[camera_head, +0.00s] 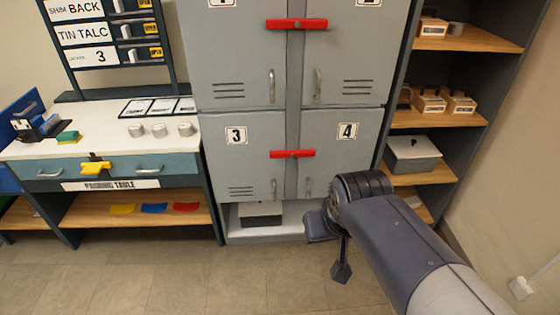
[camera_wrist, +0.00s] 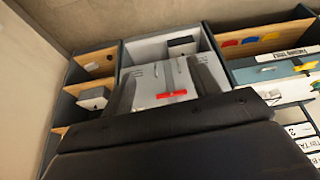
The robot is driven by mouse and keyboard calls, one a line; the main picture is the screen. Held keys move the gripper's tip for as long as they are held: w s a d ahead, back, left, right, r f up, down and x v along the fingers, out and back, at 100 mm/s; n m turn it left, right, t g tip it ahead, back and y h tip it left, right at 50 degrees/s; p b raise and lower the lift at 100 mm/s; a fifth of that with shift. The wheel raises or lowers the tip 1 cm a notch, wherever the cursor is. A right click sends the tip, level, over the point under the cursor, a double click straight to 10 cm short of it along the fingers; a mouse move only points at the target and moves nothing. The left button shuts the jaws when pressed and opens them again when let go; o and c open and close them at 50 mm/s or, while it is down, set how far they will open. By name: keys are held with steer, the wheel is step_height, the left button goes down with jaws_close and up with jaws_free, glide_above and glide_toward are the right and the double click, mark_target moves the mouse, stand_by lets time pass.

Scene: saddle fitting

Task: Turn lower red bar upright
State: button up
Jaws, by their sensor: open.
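The lower red bar (camera_head: 292,154) lies horizontal across the seam between locker doors 3 (camera_head: 236,165) and 4 (camera_head: 345,160). An upper red bar (camera_head: 296,24) lies horizontal across the upper doors. My gripper (camera_head: 341,272) hangs low in front of the right side of the locker, below the lower bar and apart from it. In the wrist view one red bar (camera_wrist: 172,94) shows beyond my gripper's dark body, between the two fingers. My gripper is open and nothing shows in it.
A packing table (camera_head: 110,148) with cans, a yellow clip and drawers stands left of the locker. Shelves (camera_head: 425,118) with wooden boxes and a grey bin (camera_head: 412,155) stand at the right. The floor (camera_head: 180,280) in front is clear.

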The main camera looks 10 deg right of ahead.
steer(key=shift+g, duration=0.6)
steer(key=w+f+b, duration=0.4)
steer(key=f+b, duration=0.1)
steer(key=f, duration=0.1)
steer(key=w+f+b, duration=0.5)
steer(key=f+b, duration=0.1)
steer(key=w+f+b, duration=0.5)
steer(key=f, duration=0.1)
steer(key=shift+w+f+b, duration=0.1)
steer(key=shift+f+b, duration=0.2)
jaws_close()
steer(key=shift+w, duration=0.15)
steer(key=shift+w, duration=0.1)
